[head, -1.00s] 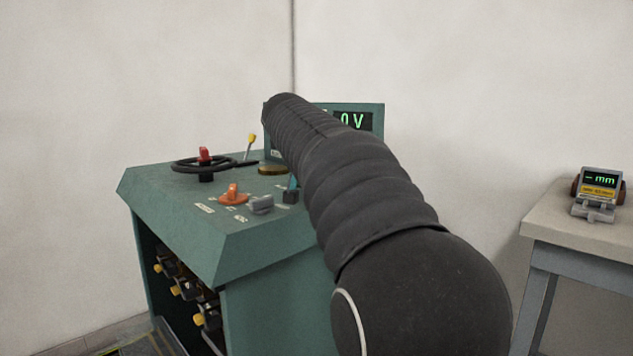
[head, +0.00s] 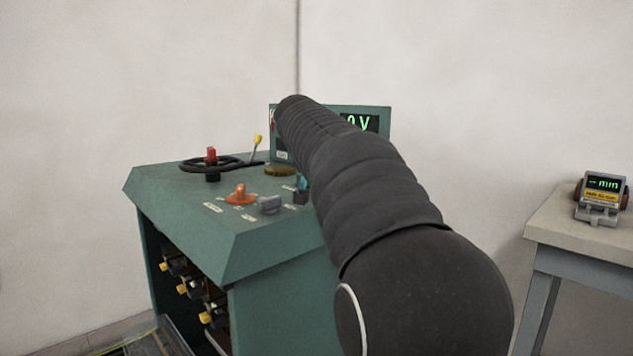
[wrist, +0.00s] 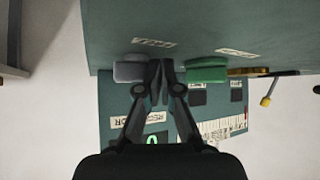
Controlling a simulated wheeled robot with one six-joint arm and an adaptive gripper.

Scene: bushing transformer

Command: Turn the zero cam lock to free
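The green console (head: 190,225) carries the controls on its sloping top. An orange knob (head: 241,194), a grey knob (head: 269,205) and a teal-handled control on a dark block (head: 301,193) sit near its right side. Labels beside them are too small to read, so I cannot tell which control is the zero cam lock. In the wrist view, my gripper (wrist: 160,66) has its fingertips close together and nothing visible between them. It is between the grey control (wrist: 130,70) and a green control (wrist: 206,72); contact cannot be told. My arm hides the gripper in the head view.
A handwheel (head: 222,163) with a red knob and a yellow-tipped lever (head: 256,148) stand at the console's back. A display panel (head: 380,118) rises behind my arm. A side table (head: 580,232) with a small meter (head: 602,199) is at right.

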